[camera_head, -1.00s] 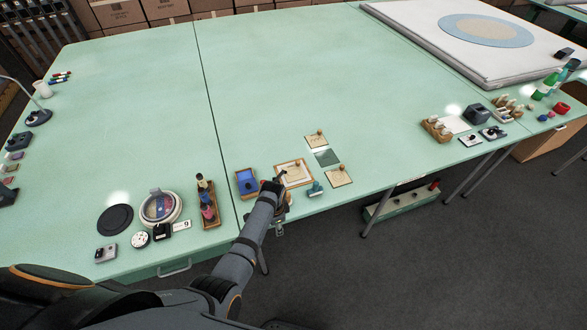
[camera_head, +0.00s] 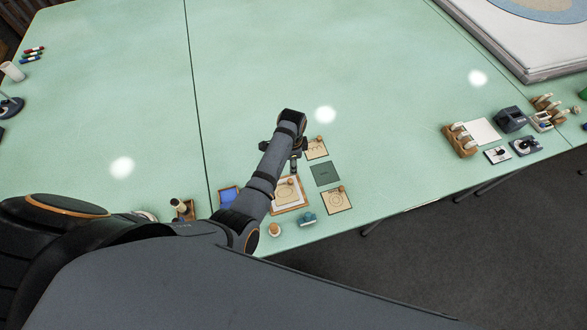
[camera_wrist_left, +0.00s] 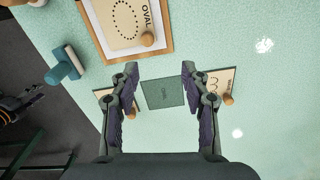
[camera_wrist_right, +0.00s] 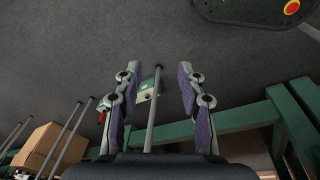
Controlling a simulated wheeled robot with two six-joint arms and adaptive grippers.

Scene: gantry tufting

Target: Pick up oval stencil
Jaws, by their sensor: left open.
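The oval stencil (camera_wrist_left: 122,20) is a tan plate with a dotted oval, the word OVAL and a round wooden knob (camera_wrist_left: 147,39). It lies in a wooden-rimmed tray (camera_wrist_left: 164,50) at the top of the left wrist view, and shows partly behind my arm in the head view (camera_head: 287,191). My left gripper (camera_wrist_left: 160,73) is open and empty above the table, its fingers apart and off the stencil; in the head view it is beyond the tray (camera_head: 283,152). My right gripper (camera_wrist_right: 158,72) is open and empty, with grey floor beyond it.
A dark green card (camera_head: 324,174) lies between two other knobbed stencils, one farther (camera_head: 317,149) and one nearer (camera_head: 336,203). A blue tray (camera_head: 228,196) and a teal-handled stamp (camera_head: 306,219) are close by. The table's far middle is clear.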

